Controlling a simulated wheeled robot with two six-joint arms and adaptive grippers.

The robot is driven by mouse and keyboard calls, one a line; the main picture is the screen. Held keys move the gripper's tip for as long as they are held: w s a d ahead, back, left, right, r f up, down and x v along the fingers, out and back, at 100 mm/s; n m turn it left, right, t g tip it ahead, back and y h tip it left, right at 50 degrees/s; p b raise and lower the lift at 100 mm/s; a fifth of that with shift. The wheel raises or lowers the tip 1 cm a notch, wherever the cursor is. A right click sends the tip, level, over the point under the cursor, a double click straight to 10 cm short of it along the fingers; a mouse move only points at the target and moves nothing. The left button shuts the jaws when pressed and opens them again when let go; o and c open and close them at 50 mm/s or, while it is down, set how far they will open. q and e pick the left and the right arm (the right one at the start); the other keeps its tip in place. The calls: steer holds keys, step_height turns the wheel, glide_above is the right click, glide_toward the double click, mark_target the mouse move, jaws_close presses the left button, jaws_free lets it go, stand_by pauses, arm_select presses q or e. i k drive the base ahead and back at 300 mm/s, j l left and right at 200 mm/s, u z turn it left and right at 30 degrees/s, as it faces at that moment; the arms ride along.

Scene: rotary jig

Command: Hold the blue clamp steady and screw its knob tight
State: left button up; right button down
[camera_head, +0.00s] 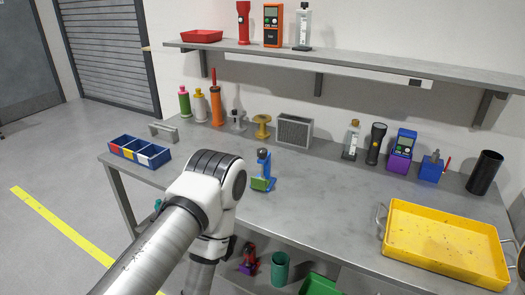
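The blue clamp (268,180) stands upright near the front middle of the workbench, with a green part at its lower side. A dark knob-like top (263,154) sits at its upper end; how tight it is cannot be told. My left arm comes in from the lower left and bends just left of the clamp, with a visible gap between arm and clamp. The arm then drops in front of the bench edge, and its gripper does not show. My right gripper is not in view. Nothing is seen gripping the clamp.
A yellow tray (445,219) lies at the front right of the grey bench (325,200). A blue divided bin (124,146) sits at the left. Bottles, tools and a grey mesh box (294,130) line the back. The bench between clamp and tray is clear.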

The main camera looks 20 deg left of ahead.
mark_target(261, 153)
steer(key=j+z, duration=0.1)
steer(key=j, duration=0.4)
steer(key=j+z, duration=0.15)
steer(key=j, duration=0.4)
steer(key=k+j+z, duration=0.1)
steer(key=j, duration=0.4)
steer(key=k+j+z, duration=0.1)
steer(key=j, duration=0.4)
steer(key=k+j+z, duration=0.15)
steer(key=j, duration=0.35)
steer(key=k+j+z, duration=0.1)
steer(key=j, duration=0.4)
